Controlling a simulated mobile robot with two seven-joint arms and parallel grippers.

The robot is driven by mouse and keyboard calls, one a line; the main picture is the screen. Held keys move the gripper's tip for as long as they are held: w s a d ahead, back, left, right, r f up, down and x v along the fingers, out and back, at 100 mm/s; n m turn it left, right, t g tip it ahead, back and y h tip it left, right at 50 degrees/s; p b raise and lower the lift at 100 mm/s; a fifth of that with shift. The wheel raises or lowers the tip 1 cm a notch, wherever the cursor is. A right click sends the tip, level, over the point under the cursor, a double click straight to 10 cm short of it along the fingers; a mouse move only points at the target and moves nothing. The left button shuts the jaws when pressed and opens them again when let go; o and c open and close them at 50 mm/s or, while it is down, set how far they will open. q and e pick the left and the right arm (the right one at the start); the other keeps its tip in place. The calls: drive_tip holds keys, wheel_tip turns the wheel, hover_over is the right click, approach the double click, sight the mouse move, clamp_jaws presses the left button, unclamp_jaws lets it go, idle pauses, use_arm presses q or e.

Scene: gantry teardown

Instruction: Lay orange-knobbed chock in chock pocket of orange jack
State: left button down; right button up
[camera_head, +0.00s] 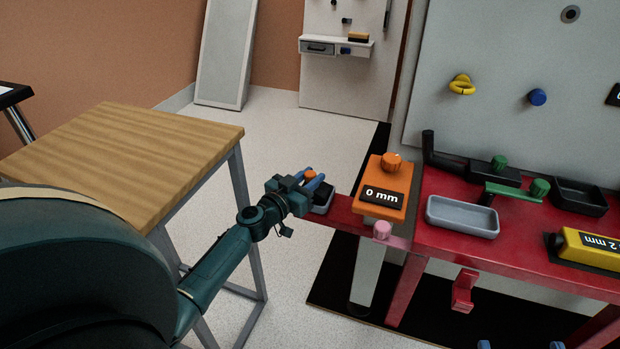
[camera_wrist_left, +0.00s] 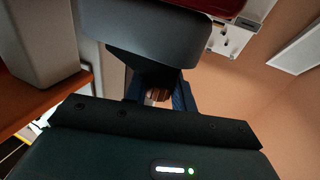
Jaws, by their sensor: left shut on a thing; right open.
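The orange jack (camera_head: 372,207), with an orange knob on top and a "0 mm" label, stands at the left end of the red bench. A small grey-rimmed pocket (camera_head: 321,209) sits on a red arm left of the jack. My left gripper (camera_head: 313,180) is shut on the orange-knobbed chock, whose orange knob (camera_head: 310,175) shows between the blue fingers. The chock's dark body is over or in the pocket; I cannot tell whether it rests there. In the left wrist view the knob (camera_wrist_left: 157,95) is between the fingers, below a dark grey rounded piece. My right gripper is out of view.
A wooden-topped table (camera_head: 125,145) stands left of my left arm. On the red bench (camera_head: 430,190) are a grey tray (camera_head: 462,216), black trays, green-knobbed parts and a yellow "2 mm" block (camera_head: 590,249). A pink knob (camera_head: 382,230) is in front of the jack.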

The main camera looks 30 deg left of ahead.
use_arm(q)
drive_tip(key=shift+f+b, duration=0.3)
drive_tip(key=shift+b, duration=0.2)
use_arm(e)
drive_tip(key=shift+s+a+f, duration=0.1)
drive_tip(key=shift+f, duration=0.5)
drive_tip(key=shift+s+a+f, duration=0.1)
drive_tip(key=shift+f, duration=0.5)
use_arm(q)
drive_tip(key=c, duration=1.1)
unclamp_jaws()
drive_tip(key=shift+f, duration=0.15)
use_arm(e)
drive_tip(key=shift+r, duration=0.1)
use_arm(q)
drive_tip(key=shift+s, duration=0.6)
drive_tip(key=s, duration=0.7)
drive_tip(key=s+a, duration=0.1)
drive_tip(key=s, duration=0.2)
drive_tip(key=shift+s+r, duration=0.2)
drive_tip(key=shift+s, duration=0.2)
use_arm(e)
drive_tip(key=shift+m+y, duration=0.4)
drive_tip(key=shift+m, duration=0.2)
drive_tip(key=r, duration=0.5)
drive_tip(key=shift+w+a+r, duration=0.15)
drive_tip(key=shift+a, duration=0.15)
use_arm(q)
drive_tip(key=shift+d, duration=0.1)
